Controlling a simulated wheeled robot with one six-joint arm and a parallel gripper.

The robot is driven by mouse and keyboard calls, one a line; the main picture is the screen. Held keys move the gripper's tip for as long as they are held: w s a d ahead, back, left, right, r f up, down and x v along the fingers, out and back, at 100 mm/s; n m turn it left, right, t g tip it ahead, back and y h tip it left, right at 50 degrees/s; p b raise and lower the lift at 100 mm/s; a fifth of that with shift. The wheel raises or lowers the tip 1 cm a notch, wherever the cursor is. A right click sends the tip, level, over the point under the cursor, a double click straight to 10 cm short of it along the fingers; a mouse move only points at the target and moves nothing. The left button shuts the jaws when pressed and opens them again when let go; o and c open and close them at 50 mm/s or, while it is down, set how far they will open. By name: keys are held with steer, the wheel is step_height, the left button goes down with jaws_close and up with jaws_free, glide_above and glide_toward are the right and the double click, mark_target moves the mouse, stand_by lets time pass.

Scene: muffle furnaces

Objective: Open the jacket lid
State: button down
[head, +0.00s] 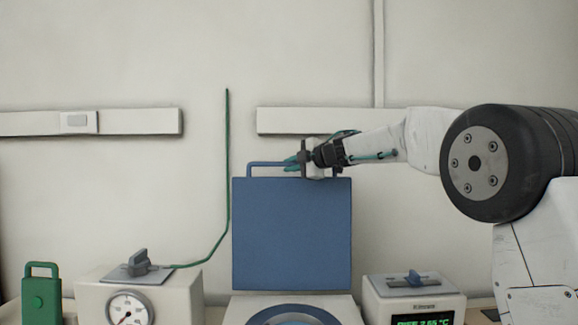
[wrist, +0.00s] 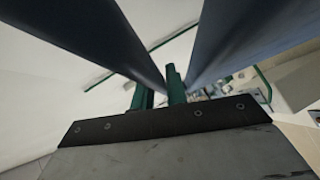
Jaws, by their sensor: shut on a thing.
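The blue jacket lid (head: 291,235) stands upright behind the round opening of the jacket (head: 297,316) in the head view. A blue bar handle (head: 262,164) runs along its top edge. My gripper (head: 293,161) is at the right part of this handle and is shut on it. In the wrist view the green fingers of my gripper (wrist: 160,88) meet the dark blue handle bar (wrist: 105,40). The blue lid (wrist: 235,35) shows to its right. The exact contact at the fingertips is partly hidden.
A white box with a dial gauge (head: 130,309) stands left of the jacket, and a box with a green display (head: 423,320) stands right. A thin green cable (head: 228,170) rises beside the lid. The wall is behind.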

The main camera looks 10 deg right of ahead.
steer(key=shift+w+d, duration=0.1)
steer(key=shift+d, duration=0.25)
steer(key=c, duration=1.7)
jaws_free()
steer(key=o, duration=0.3)
steer(key=shift+d, duration=0.2)
steer(key=shift+a, duration=0.45)
steer(key=v, duration=0.8)
steer(key=shift+f, duration=0.1)
